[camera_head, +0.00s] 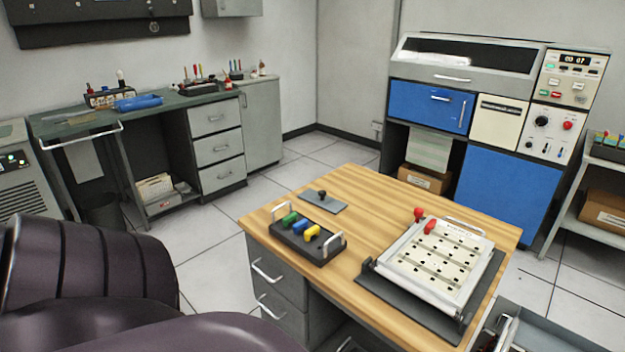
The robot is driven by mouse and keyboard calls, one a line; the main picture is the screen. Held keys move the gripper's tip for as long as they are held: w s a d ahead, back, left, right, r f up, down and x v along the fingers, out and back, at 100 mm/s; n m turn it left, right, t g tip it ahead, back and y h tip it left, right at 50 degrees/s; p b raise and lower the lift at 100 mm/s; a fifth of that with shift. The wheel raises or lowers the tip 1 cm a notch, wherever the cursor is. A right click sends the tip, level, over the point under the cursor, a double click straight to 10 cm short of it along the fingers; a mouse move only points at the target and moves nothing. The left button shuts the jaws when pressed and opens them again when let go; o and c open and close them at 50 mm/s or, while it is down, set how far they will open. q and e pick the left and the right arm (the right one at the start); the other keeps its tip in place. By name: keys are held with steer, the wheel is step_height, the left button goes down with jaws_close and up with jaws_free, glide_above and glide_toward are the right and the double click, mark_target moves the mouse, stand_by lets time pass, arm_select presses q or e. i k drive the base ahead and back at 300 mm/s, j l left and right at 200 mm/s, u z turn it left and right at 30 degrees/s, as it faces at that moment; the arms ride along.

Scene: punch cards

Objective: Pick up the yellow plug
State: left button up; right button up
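The yellow plug (313,233) sits in a dark tray (322,258) with pale handles, on the left part of the wooden table (372,208). A blue plug (301,226) and a green plug (290,219) stand in a row beside it in the same tray, the yellow one nearest the right handle. Neither of my grippers can be made out in the view.
A punch-card board (437,262) with red plugs (430,226) fills the right part of the table. A grey plate with a dark knob (322,197) lies behind the tray. Dark purple rounded shapes block the lower left. Bare wood lies between tray and board.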

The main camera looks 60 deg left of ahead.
mark_target(314, 229)
steer(key=u, duration=1.8)
